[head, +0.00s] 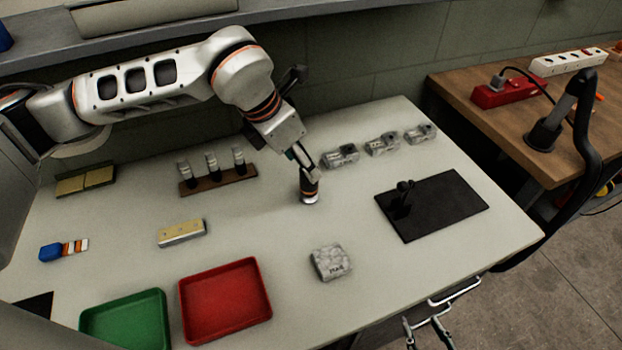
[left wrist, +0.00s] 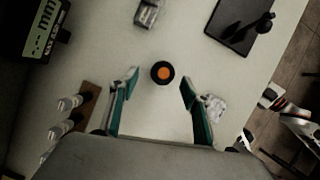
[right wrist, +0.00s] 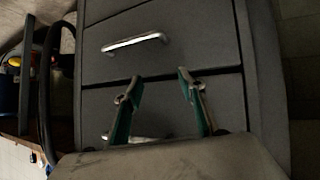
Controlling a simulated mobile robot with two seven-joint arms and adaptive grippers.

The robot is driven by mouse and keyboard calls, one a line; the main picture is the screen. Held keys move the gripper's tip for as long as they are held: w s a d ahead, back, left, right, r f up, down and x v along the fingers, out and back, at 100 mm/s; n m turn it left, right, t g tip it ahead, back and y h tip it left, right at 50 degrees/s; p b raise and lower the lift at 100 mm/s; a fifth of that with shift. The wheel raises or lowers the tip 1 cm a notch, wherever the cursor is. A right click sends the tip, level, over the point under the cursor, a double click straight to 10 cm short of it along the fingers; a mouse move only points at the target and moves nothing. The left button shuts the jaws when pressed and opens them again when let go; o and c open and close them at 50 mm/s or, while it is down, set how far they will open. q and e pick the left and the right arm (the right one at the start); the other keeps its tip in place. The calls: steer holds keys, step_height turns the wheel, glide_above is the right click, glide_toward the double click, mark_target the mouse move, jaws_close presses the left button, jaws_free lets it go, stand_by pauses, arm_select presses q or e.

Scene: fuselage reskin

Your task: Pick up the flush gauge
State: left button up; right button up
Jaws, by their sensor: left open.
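The flush gauge, as I take it, is a small black cylinder with an orange band (head: 309,190), upright on the pale table. My left gripper (head: 302,163) points down at its top. In the left wrist view the gauge (left wrist: 162,73) shows from above as a black disc with an orange centre. It lies between the two spread fingertips (left wrist: 159,77), with gaps on both sides. I cannot tell how far down the fingers reach. My right gripper (right wrist: 157,84) is open and empty, in front of grey drawers (right wrist: 165,60).
A rack with three upright tools (head: 218,180) stands left of the gauge. Grey blocks (head: 341,156) sit behind right, another block (head: 331,262) in front. A black mat (head: 440,205) lies right. Red (head: 225,300) and green (head: 125,322) trays are at front left. A display (left wrist: 45,25) reads mm.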

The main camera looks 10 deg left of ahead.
mark_target(309, 184)
arm_select(q)
steer(key=x, duration=0.6)
steer(key=shift+s+f, duration=0.1)
steer(key=shift+s, duration=0.3)
steer(key=shift+w+d+f, duration=0.1)
steer(key=shift+w+f, duration=0.1)
steer(key=shift+f, duration=0.2)
steer(key=shift+r, duration=0.1)
jaws_close()
